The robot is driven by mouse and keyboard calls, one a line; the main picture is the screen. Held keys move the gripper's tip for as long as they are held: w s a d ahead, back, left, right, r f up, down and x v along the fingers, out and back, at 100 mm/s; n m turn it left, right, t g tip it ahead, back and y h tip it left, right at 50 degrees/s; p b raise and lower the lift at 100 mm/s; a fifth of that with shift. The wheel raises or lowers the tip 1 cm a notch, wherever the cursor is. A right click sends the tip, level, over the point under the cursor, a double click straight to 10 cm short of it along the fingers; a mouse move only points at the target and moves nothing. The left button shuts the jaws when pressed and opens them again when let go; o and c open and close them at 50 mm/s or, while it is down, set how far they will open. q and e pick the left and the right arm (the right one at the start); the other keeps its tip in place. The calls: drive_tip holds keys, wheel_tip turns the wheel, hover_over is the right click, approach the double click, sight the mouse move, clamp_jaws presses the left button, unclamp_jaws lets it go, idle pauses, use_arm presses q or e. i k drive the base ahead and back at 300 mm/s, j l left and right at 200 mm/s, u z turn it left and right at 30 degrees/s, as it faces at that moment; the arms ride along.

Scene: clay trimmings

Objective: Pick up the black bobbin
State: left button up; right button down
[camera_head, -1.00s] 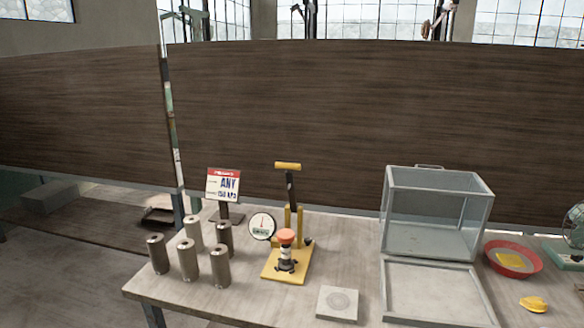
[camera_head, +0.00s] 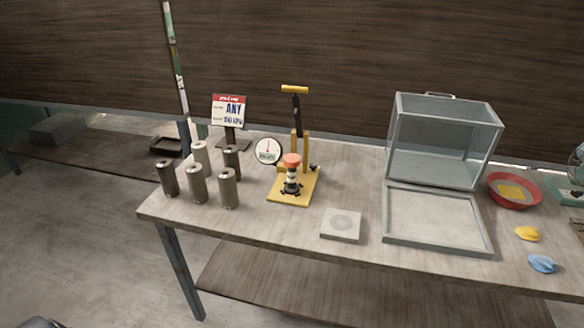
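No thing that I can clearly tell as a black bobbin shows in the head view. Several upright grey-brown cylinders (camera_head: 197,184) stand close together at the left end of the table (camera_head: 270,230). The leftmost cylinder (camera_head: 168,178) looks among the darkest, but I cannot tell whether any is a bobbin. A yellow stand (camera_head: 290,190) with a lever and a round dial (camera_head: 267,151) stands to their right. It carries a small dark and white piece with an orange top (camera_head: 291,160). Neither of my grippers is in view.
A sign (camera_head: 229,110) stands behind the cylinders.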

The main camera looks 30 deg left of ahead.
sight(291, 162)
drive_tip(key=l+u, duration=0.1)
drive_tip(key=u, duration=0.6)
drive_tip(key=i, duration=0.05)
